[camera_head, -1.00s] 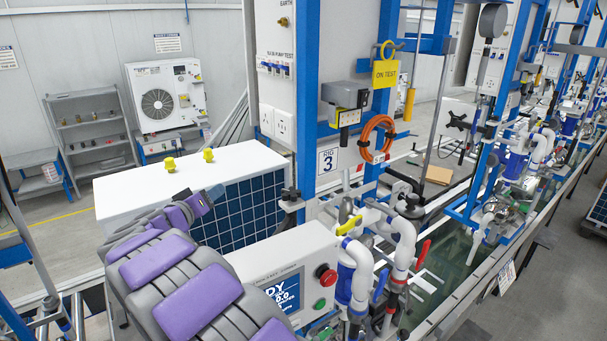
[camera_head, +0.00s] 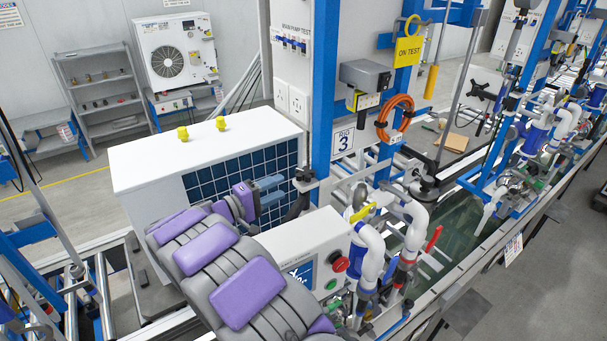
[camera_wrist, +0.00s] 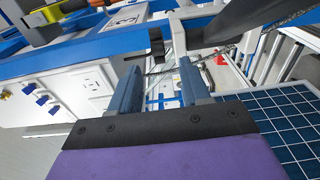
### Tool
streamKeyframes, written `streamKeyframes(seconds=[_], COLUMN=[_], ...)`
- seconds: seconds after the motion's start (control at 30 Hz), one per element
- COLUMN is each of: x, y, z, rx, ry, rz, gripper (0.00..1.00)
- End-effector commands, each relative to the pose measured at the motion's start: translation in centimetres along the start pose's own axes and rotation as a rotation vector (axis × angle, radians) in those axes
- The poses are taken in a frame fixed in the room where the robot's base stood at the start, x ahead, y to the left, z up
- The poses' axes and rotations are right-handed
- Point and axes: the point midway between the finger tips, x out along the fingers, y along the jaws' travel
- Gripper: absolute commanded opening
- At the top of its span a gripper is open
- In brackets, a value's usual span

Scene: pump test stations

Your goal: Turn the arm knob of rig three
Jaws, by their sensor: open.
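My gripper (camera_head: 270,190) is open and empty, just left of this clamp and in front of the dark-blue gridded panel (camera_head: 215,188). In the wrist view my gripper (camera_wrist: 158,85) shows two separated blue fingers. A small black part (camera_wrist: 157,45) lies beyond them, roughly between the tips and apart from them; I cannot tell for sure that it is the knob.
A white control box (camera_head: 305,245) with a red button (camera_head: 341,263) stands below my gripper. White pipes (camera_head: 412,222) with coloured valve handles are to its right. An orange hose coil (camera_head: 396,117) hangs on the rig. A thick dark bar (camera_wrist: 265,25) crosses the wrist view's upper right.

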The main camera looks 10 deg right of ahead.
Motion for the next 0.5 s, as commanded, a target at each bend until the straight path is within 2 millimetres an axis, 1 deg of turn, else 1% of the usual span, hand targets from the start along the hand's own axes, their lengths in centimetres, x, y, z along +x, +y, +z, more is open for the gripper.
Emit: streamKeyframes(seconds=[0.03, 0.1, 0.4, 0.5], x=[1.1, 2.2, 7.2, 8.5], y=[0.0, 0.1, 0.1, 0.1], z=[0.0, 0.0, -0.4, -0.3], rx=[0.0, 0.0, 0.0, 0.001], ry=[-0.003, -0.003, 0.001, 0.0], rz=[0.001, 0.004, 0.006, 0.006], gripper=[0.47, 0.47, 0.47, 0.47])
